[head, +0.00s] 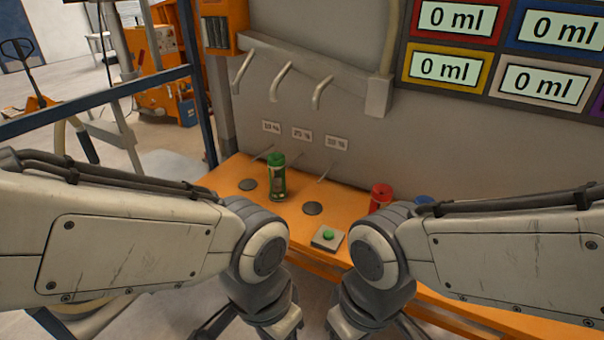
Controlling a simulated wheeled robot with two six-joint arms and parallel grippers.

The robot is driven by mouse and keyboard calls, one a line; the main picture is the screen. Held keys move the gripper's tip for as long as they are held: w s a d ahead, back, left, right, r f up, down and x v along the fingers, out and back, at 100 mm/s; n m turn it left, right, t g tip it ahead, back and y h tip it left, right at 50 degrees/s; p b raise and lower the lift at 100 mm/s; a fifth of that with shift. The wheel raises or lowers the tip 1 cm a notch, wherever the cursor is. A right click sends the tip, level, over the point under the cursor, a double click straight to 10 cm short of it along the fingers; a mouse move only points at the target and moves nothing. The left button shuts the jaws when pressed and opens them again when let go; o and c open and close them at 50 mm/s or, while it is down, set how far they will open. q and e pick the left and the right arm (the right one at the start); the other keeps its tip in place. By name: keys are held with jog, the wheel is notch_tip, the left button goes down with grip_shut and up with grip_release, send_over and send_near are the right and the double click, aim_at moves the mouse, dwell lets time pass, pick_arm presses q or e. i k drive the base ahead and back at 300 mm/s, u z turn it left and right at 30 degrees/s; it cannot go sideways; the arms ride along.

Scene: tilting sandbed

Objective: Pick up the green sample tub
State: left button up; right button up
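The green sample tub (277,182) stands upright on the orange bench (229,172), under the wall spouts. My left arm comes in from the left and bends down at its wrist, in front of and below the tub. My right arm comes in from the right, its wrist beside the left one. The fingers of both grippers are cut off or hidden at the bottom edge, so their state does not show. Neither arm touches the tub.
A button box with a green button (328,236) sits right of the tub. A red tub (381,197) and a blue one (424,200) stand further right, partly hidden by my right arm. Dark round pads (312,208) lie on the bench. Hooked spouts (281,81) stick out above.

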aim_at(277, 160)
jog(key=i, duration=1.05)
jog(key=u, duration=0.9)
